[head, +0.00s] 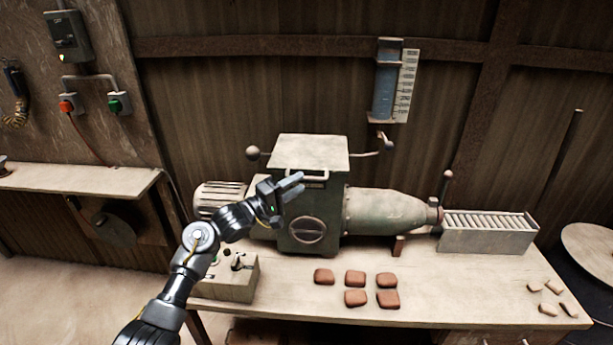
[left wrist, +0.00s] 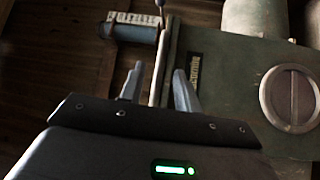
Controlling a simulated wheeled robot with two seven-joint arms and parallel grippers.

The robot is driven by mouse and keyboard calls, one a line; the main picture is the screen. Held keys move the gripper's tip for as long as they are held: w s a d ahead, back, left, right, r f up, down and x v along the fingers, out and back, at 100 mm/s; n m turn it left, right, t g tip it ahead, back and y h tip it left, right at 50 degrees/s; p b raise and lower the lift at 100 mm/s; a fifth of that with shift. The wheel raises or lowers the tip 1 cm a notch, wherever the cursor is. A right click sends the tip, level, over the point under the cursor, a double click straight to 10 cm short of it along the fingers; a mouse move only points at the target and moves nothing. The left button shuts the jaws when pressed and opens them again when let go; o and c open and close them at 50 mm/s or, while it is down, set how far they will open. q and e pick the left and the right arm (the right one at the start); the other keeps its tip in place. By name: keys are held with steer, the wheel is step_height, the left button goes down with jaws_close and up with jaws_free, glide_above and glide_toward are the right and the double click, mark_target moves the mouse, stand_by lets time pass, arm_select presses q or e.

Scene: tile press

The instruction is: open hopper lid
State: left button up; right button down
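The hopper lid (head: 312,150) is a pale, worn plate lying shut on top of the green press housing (head: 325,205). A pale bar handle (head: 308,171) runs along its front edge. My left gripper (head: 291,186) is just in front of and slightly below this handle, pointing right in the head view. In the left wrist view, my left gripper (left wrist: 157,85) has its fingers apart with nothing held. The pale handle (left wrist: 156,70) shows beyond and between the fingertips; I cannot tell whether they touch it. My right gripper is not in view.
Several red-brown clay pieces (head: 355,278) lie on the bench (head: 440,293) in front of the press. A control box (head: 228,279) stands beside my left arm. A roller tray (head: 487,234) is at the right. A ball-ended lever (head: 254,153) sticks out left of the lid.

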mark_target(306, 178)
arm_select(q)
steer(key=shift+x, duration=2.1)
jaws_close()
